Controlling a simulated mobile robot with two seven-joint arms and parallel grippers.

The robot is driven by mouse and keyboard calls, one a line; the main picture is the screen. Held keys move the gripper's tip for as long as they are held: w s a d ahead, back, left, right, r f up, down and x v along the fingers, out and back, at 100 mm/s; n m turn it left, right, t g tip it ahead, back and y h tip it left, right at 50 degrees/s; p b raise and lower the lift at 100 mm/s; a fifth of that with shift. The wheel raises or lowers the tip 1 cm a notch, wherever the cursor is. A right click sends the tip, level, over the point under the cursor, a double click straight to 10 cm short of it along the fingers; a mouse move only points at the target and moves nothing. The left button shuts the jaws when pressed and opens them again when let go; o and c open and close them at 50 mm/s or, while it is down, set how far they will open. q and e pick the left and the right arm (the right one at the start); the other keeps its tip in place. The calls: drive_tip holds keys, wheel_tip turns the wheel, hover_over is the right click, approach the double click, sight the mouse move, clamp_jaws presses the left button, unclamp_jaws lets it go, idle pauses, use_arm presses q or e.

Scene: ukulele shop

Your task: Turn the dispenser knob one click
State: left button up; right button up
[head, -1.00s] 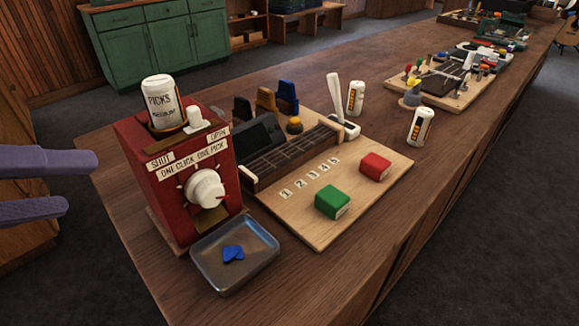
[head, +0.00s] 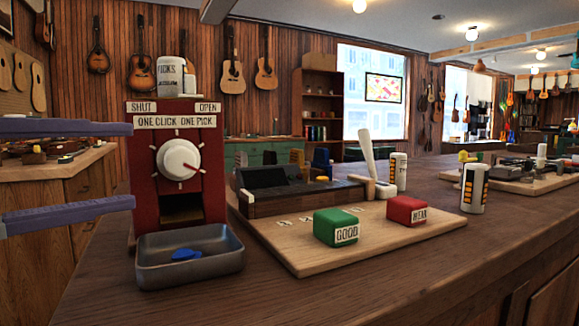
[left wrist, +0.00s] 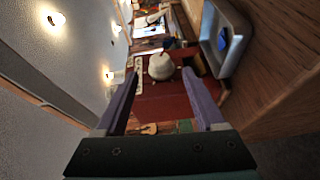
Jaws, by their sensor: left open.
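The red dispenser (head: 213,165) stands on the counter, with a round white knob (head: 178,160) on its front below the label "ONE CLICK ONE PICK". A picks bottle (head: 170,76) sits on top. In the left wrist view the knob (left wrist: 161,66) shows between the spread fingers, just beyond the tips, with no visible contact. My right gripper is not in view.
Right of the dispenser, a wooden board (head: 300,262) carries a green "GOOD" block (head: 335,227), a red "WEAR" block (head: 406,211) and a fretboard piece. White canisters (head: 474,188) stand beyond. The counter's front strip is bare.

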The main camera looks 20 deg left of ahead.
sight(172, 163)
use_arm(q)
drive_tip(key=p+x, duration=0.1)
drive_tip(key=x, duration=0.7)
clamp_jaws()
idle(0.6)
